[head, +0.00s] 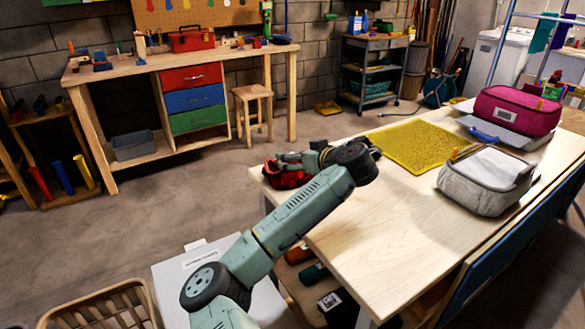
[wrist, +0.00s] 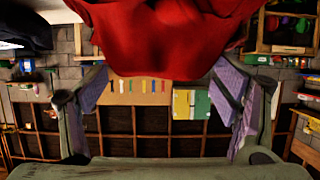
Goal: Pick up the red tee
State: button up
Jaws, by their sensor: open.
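The red tee (head: 285,178) is a crumpled red cloth at the near left corner of the pale wooden table (head: 385,235). My arm hides part of it. In the wrist view the red tee (wrist: 165,38) fills the top middle, hanging across the space between my fingers. My gripper (head: 285,160) is at the tee in the head view, low over the table corner. In the wrist view my gripper (wrist: 160,88) has its two fingers wide apart, with the cloth's lower edge between their tips. I cannot tell whether either finger touches the cloth.
A yellow mat (head: 412,147), a grey fabric bag (head: 485,182) and a magenta bag (head: 515,110) lie farther along the table. A wicker basket (head: 100,308) and a white box (head: 205,262) stand at the lower left. The table's front middle is clear.

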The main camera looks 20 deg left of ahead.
jog(key=shift+c, duration=0.2)
jog(key=c, duration=1.6)
jog(key=shift+c, duration=0.5)
jog(key=shift+r, duration=0.15)
